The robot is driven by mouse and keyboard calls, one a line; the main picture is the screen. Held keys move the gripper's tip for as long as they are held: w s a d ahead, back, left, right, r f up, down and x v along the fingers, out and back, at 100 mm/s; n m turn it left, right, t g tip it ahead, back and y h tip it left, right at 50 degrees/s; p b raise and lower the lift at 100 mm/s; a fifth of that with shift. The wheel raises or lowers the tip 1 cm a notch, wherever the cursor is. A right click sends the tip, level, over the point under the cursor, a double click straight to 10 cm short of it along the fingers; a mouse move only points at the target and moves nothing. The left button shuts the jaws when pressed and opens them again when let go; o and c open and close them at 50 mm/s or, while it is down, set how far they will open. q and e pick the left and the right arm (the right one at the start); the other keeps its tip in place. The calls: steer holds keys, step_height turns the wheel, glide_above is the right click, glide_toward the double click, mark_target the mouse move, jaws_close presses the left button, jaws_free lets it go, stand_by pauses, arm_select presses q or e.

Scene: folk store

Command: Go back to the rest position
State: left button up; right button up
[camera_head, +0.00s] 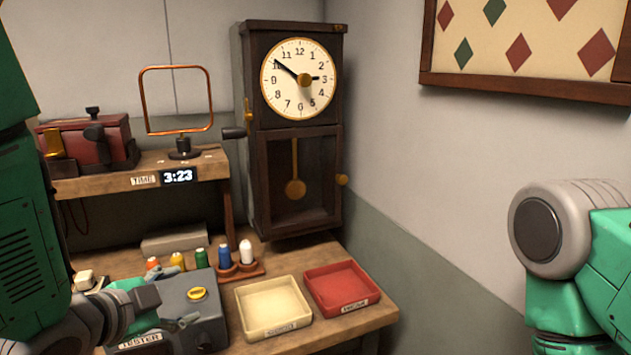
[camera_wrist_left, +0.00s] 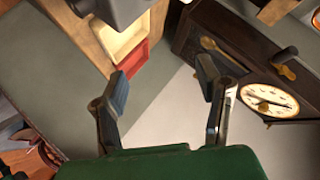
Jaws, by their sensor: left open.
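My left arm comes in from the left in the head view. My left gripper (camera_head: 185,322) is at the lower left, in front of the grey tester box (camera_head: 200,290) and partly hard to make out there. In the left wrist view my left gripper (camera_wrist_left: 165,95) is open, with its two fingers spread and nothing between them. My right arm shows at the right edge of the head view, and its gripper is out of frame.
A dark wall clock (camera_head: 338,170) stands behind the workbench (camera_head: 375,318). A cream tray (camera_head: 247,325) and a red tray (camera_head: 338,310) lie at the bench's front right. Several thread spools (camera_head: 201,257) stand behind the tester. A shelf (camera_head: 207,165) holds a red machine (camera_head: 75,140) and a copper frame (camera_head: 176,131).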

arm_select(q)
steer(key=s+a+f+n+g+y+b, duration=0.1)
steer(key=s+f+n+g, duration=0.2)
steer(key=f, duration=0.5)
steer(key=s+a+f+n+g+y+b, duration=0.1)
steer(key=s+a+f+n, duration=0.1)
steer(key=s+f, duration=0.5)
steer(key=s+a+f+n+g+y+b, duration=0.1)
steer(key=s+f+n+g, duration=0.15)
steer(key=f, duration=0.65)
steer(key=s+a+f+n+g+b, duration=0.1)
steer(key=s+f+n+g, duration=0.1)
steer(key=s+f, duration=0.4)
steer(key=s+f+n+g+y+b, duration=0.1)
steer(key=s+f+n+g, duration=0.2)
steer(key=s+f, duration=0.3)
steer(key=s, duration=0.5)
steer(key=shift+a, duration=0.4)
